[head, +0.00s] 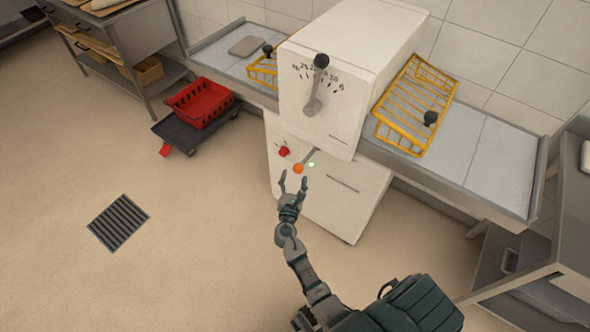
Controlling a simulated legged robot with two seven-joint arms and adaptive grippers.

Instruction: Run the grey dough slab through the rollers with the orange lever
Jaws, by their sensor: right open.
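The grey dough slab (246,46) lies flat on the left conveyor bed (213,51) of the white dough sheeter (350,50). I cannot tell whether a fingertip touches the knob. My left gripper is not in view.
A dial lever with a black knob (321,61) is on the machine's upper front. Yellow wire guards stand over the left (262,70) and right (415,103) beds. The right bed (490,150) is bare. A red crate (201,104) sits on a dark dolly at left.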

